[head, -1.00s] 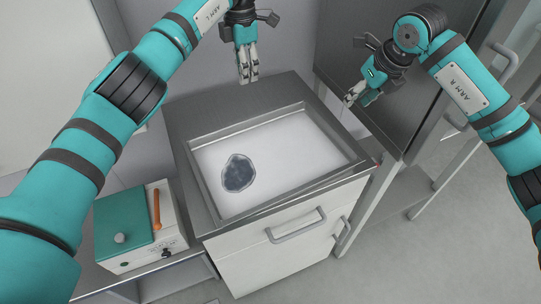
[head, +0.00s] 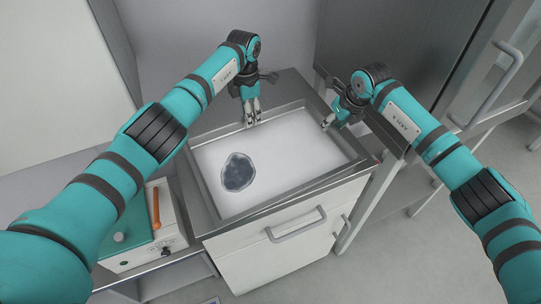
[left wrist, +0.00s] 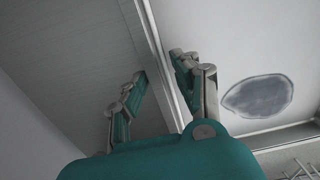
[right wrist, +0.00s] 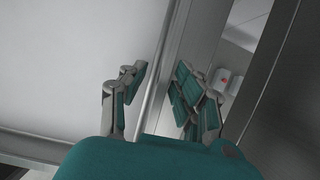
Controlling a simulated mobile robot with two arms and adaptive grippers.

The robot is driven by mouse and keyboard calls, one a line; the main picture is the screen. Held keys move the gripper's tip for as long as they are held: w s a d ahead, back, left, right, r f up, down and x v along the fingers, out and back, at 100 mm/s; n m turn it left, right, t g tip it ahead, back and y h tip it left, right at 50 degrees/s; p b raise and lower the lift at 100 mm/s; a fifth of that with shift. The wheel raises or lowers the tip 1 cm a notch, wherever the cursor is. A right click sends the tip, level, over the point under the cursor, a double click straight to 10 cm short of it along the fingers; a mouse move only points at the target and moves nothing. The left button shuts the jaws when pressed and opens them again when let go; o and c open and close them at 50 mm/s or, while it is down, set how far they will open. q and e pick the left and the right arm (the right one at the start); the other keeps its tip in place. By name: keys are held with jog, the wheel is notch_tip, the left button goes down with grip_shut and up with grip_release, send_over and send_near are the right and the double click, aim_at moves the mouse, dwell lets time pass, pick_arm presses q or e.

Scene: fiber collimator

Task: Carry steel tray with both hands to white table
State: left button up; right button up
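The steel tray (head: 292,199) has a raised metal rim and a pale inside, and lies on top of a drawer cabinet. A dark grey-blue irregular patch (head: 238,172) shows on its floor. My left gripper (head: 253,121) points down at the tray's far rim. In the left wrist view its fingers (left wrist: 158,68) are apart, one on each side of the rim. My right gripper (head: 327,124) is at the rim's right far part. In the right wrist view its fingers (right wrist: 157,70) are also apart, astride the rim. I cannot tell whether they touch it. I cannot make out a separate white table.
The drawer cabinet (head: 265,260) has white fronts with grey handles. A teal-topped box (head: 125,228) with an orange stick (head: 155,207) stands at its left, partly behind my left arm. A tall grey cabinet (head: 405,50) stands close on the right. Floor (head: 425,255) is clear at front right.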

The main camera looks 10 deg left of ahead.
pick_arm(q)
jog(key=shift+f, duration=0.75)
pick_arm(e)
jog(key=shift+w+a+f, duration=0.15)
jog(key=shift+w+f, duration=0.05)
jog(key=shift+f, duration=0.5)
pick_arm(q)
jog(key=shift+c, duration=0.2)
pick_arm(e)
jog(key=shift+c, duration=0.2)
pick_arm(q)
grip_shut()
pick_arm(e)
grip_shut()
pick_arm(q)
jog(key=shift+r, duration=0.1)
pick_arm(e)
jog(key=shift+r, duration=0.1)
